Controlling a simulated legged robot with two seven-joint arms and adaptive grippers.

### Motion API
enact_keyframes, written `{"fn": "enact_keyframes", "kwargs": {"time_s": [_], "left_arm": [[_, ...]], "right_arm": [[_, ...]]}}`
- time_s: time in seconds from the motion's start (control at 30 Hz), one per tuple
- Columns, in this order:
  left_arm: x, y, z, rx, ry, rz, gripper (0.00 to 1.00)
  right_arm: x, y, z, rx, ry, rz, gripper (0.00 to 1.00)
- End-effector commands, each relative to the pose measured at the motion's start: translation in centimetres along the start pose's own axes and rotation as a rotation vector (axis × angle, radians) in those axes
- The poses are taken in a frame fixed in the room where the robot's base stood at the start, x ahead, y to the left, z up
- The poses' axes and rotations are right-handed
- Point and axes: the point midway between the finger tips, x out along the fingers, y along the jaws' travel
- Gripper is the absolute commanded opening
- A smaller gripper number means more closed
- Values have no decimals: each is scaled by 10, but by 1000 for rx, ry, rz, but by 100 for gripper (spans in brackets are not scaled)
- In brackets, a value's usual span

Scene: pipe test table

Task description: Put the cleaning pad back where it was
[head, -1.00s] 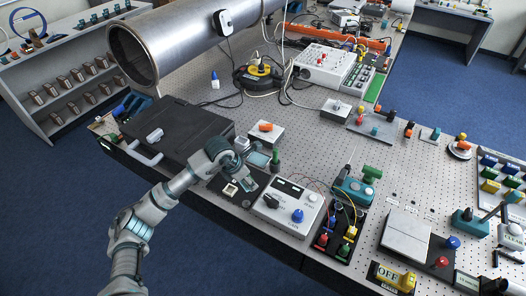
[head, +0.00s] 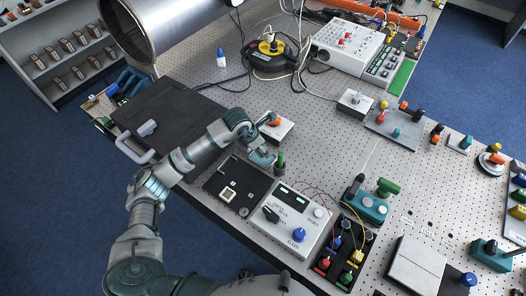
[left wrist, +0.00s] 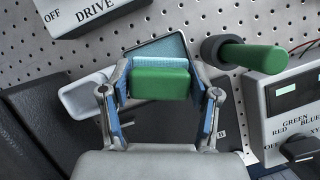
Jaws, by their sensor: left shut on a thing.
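The cleaning pad is a green block (left wrist: 160,82) with a light blue layer along its far side, seen in the left wrist view. My left gripper (left wrist: 163,80) is shut on it, one finger at each end. Behind the pad is a shallow grey-rimmed tray (left wrist: 181,46) with a teal inside; I cannot tell whether the pad touches it. In the head view my left gripper (head: 262,158) is at the far edge of the black board (head: 212,182), and hides most of the tray and pad. My right gripper is not in view.
The DRIVE box (head: 277,132) with an orange knob stands behind, and the GAIN box (head: 290,218) to the right.

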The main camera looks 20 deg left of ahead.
Motion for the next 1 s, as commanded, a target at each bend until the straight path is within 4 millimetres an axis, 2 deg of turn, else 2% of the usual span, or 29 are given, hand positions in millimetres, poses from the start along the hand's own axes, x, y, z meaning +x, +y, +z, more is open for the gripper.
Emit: {"fn": "enact_keyframes", "kwargs": {"time_s": [0.07,0.17,0.33,0.37,0.43,0.67,0.7,0.73,1.0], "left_arm": [[7,0,-1,0,1,-2,18],[16,-1,-4,0,3,-2,18],[38,-4,-13,0,4,0,18],[40,-4,-14,1,4,1,11],[43,-4,-14,2,3,2,11],[44,-2,-16,2,2,1,11],[44,-2,-17,2,2,1,64],[44,-2,-17,2,2,1,71],[43,-2,-16,1,1,1,72]], "right_arm": [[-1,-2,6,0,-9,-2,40],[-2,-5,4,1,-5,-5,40],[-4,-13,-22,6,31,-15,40],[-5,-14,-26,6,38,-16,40],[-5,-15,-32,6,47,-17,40],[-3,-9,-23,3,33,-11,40],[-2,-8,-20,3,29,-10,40],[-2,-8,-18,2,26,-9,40],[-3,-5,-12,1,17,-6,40]]}}
